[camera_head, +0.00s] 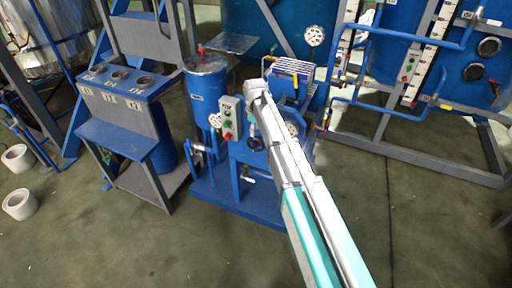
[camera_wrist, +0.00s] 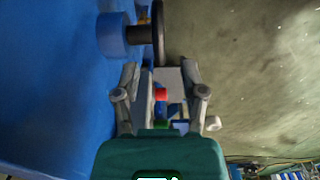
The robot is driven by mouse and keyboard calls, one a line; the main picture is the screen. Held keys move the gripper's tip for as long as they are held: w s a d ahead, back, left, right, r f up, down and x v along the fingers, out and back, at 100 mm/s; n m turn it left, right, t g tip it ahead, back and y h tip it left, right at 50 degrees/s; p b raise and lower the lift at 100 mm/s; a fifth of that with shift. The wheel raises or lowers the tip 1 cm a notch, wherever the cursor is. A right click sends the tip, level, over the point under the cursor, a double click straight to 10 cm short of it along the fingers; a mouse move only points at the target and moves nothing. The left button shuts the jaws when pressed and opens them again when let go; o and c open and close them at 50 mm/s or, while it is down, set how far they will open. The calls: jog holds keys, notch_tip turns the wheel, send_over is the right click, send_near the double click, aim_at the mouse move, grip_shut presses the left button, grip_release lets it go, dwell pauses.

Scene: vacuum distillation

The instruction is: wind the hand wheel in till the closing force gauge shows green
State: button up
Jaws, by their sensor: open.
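In the wrist view the hand wheel (camera_wrist: 158,35) is dark and seen nearly edge-on. A short shaft joins it to a round blue boss (camera_wrist: 112,36) on its left. My gripper (camera_wrist: 159,66) is open, with one finger on each side of the wheel's lower rim. Whether either finger touches the rim I cannot tell. In the head view my arm covers much of the blue machine, and my gripper is not clear there. A white dial gauge (camera_head: 292,128) shows partly beside my arm. Its reading is too small to make out, and I cannot tell whether it is the closing force gauge.
A grey control box (camera_head: 229,118) with red and green buttons stands left of my arm. Another dial (camera_head: 315,36) is at the upper right. A blue wall fills the wrist view's left side. Blue pipe frames stand at right; open floor lies in front.

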aim_at(255, 143)
jog(key=shift+f+b, duration=3.55)
jog(key=shift+f, duration=0.3)
jog(key=shift+c, duration=0.2)
grip_shut()
